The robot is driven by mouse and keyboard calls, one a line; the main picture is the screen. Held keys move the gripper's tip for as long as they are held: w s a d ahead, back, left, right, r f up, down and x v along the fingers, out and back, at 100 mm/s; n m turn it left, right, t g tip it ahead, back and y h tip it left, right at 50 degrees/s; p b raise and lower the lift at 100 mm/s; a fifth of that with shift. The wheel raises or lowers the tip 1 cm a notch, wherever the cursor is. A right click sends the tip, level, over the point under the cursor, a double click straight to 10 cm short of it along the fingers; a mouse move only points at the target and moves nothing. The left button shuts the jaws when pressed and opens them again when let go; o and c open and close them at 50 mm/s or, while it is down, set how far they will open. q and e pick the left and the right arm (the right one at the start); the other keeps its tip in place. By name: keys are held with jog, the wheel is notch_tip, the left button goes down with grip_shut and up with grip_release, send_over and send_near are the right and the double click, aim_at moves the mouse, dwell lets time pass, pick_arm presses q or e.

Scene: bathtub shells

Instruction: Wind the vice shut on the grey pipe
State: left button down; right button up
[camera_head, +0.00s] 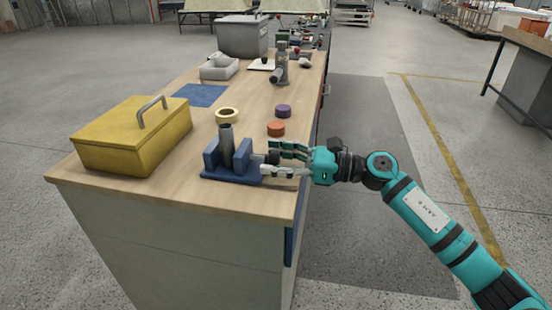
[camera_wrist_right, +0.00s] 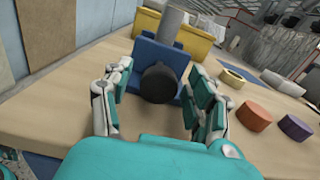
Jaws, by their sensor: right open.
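The blue vice (camera_head: 232,165) stands near the front edge of the wooden workbench. The grey pipe (camera_head: 226,143) stands upright between its two jaws; whether they touch it I cannot tell. My right gripper (camera_head: 282,160) is at the vice's right side, its fingers pointing left toward it. In the right wrist view the gripper (camera_wrist_right: 160,108) is open, with a finger on either side of the vice's dark round knob (camera_wrist_right: 158,83). Contact with the knob is not visible. The vice (camera_wrist_right: 160,55) and pipe (camera_wrist_right: 171,25) are behind the knob. My left gripper is not in view.
A yellow toolbox (camera_head: 130,140) stands left of the vice. A tape roll (camera_head: 227,115), an orange disc (camera_head: 276,129) and a purple disc (camera_head: 283,111) lie behind it. A blue mat (camera_head: 200,95), a grey tray (camera_head: 218,69) and a grey box (camera_head: 242,37) are farther back.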

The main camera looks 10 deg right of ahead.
jog(key=shift+d, duration=0.1)
jog(key=v, duration=1.2)
jog(key=shift+c, duration=0.2)
